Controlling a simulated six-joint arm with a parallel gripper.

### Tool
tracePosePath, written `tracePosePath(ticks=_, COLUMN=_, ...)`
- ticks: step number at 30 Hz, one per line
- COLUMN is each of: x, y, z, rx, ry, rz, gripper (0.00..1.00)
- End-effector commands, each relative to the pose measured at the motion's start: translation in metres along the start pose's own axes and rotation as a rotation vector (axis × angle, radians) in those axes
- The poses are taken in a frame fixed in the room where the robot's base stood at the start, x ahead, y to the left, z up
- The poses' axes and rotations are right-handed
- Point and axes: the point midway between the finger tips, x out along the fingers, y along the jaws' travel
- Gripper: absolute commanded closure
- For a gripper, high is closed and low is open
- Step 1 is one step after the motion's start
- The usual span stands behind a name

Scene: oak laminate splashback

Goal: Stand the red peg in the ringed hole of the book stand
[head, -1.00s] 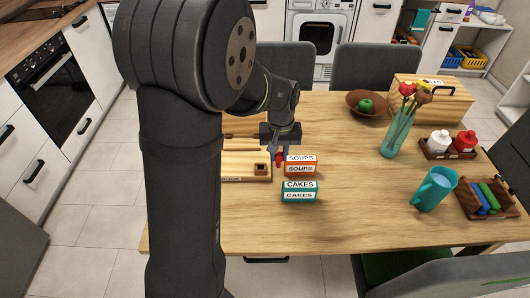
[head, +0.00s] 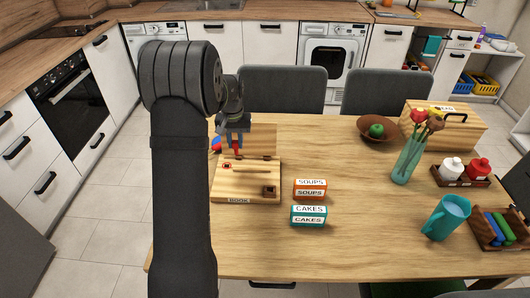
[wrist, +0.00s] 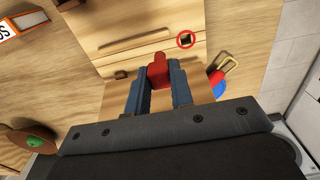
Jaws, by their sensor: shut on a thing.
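My gripper (head: 236,140) is shut on the red peg (head: 236,146) above the back left part of the wooden book stand (head: 233,190). In the wrist view the red peg (wrist: 158,66) sits between the blue fingers (wrist: 158,88), its end sticking out past them. The ringed hole (head: 227,166), a dark square in a red circle, lies on the stand's top at the left. In the wrist view the ringed hole (wrist: 186,39) is up and right of the peg, clear of it. Whether the peg touches the stand is hard to tell.
A blue and red thing with a yellow loop (wrist: 219,84) lies beside the stand. A bowl with a green apple (head: 376,130) is farther back.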

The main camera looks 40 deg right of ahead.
Motion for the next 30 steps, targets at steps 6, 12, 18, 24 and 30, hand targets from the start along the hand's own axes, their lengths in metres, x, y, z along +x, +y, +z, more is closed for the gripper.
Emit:
tracePosePath(ticks=6, x=0.008, y=-0.042, z=-0.017, rx=0.000, ry=0.001, rz=0.000, gripper=1.00)
tracePosePath(ticks=12, x=0.013, y=-0.047, z=-0.019, rx=0.001, ry=0.000, rz=0.000, gripper=1.00)
tracePosePath(ticks=18, x=0.026, y=-0.046, z=-0.018, rx=0.001, ry=-0.001, rz=0.000, gripper=1.00)
tracePosePath(ticks=24, x=0.040, y=-0.046, z=-0.018, rx=0.001, ry=-0.002, rz=0.000, gripper=1.00)
tracePosePath(ticks=30, x=0.053, y=-0.046, z=-0.018, rx=0.001, ry=-0.001, rz=0.000, gripper=1.00)
